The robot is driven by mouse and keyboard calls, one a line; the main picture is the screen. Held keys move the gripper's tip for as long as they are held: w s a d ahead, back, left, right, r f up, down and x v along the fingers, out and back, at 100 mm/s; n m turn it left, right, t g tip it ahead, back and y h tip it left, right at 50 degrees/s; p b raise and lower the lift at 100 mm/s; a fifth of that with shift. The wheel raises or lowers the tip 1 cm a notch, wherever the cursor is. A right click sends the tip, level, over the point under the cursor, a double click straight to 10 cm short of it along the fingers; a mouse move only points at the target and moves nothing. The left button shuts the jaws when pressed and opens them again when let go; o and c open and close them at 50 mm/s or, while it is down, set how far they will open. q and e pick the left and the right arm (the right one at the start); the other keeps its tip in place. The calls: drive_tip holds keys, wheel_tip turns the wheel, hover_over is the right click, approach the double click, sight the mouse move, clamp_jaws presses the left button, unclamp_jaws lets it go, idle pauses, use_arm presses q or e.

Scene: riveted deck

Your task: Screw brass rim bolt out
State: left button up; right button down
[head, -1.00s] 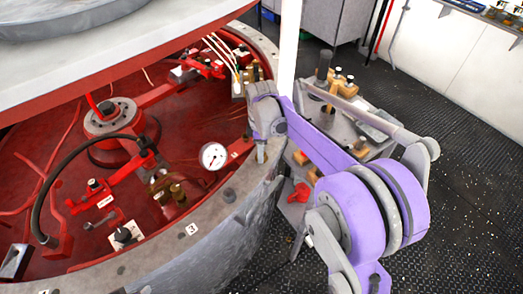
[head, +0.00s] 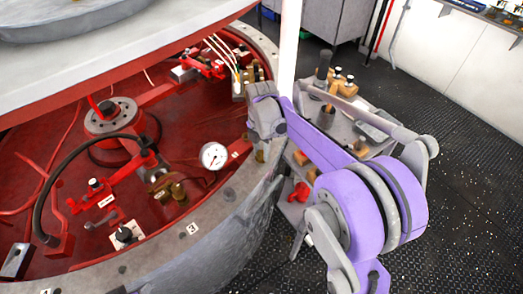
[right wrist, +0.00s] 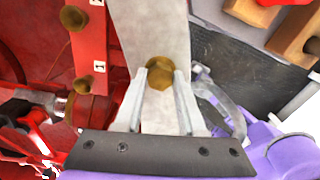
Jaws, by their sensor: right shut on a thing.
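The brass rim bolt (right wrist: 160,72) shows its hexagonal head in the right wrist view, on the grey rim of the large red vessel. My right gripper (head: 260,153) reaches over the rim (head: 225,200) in the head view, pointing down. In the right wrist view its two fingertips lie on either side of the bolt head, shut on it. The bolt's shank is hidden under the head, so I cannot tell how far it is out. My left gripper is in neither current view.
Inside the vessel are a white gauge (head: 214,156), a black hose (head: 50,180) and red fittings. A white lid (head: 130,45) overhangs at upper left. A grey cart (head: 350,125) with brass parts stands right of the rim, close to my arm. Dark floor lies beyond.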

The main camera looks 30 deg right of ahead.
sight(261, 154)
drive_tip(key=n, duration=0.4)
drive_tip(key=shift+a+f+n, duration=0.1)
drive_tip(key=shift+n, duration=0.2)
drive_tip(key=n, duration=0.4)
drive_tip(key=shift+s+n, duration=0.1)
drive_tip(key=shift+n, duration=0.2)
drive_tip(key=c, duration=0.5)
unclamp_jaws()
wheel_tip(261, 154, up, 11)
drive_tip(key=p, duration=0.1)
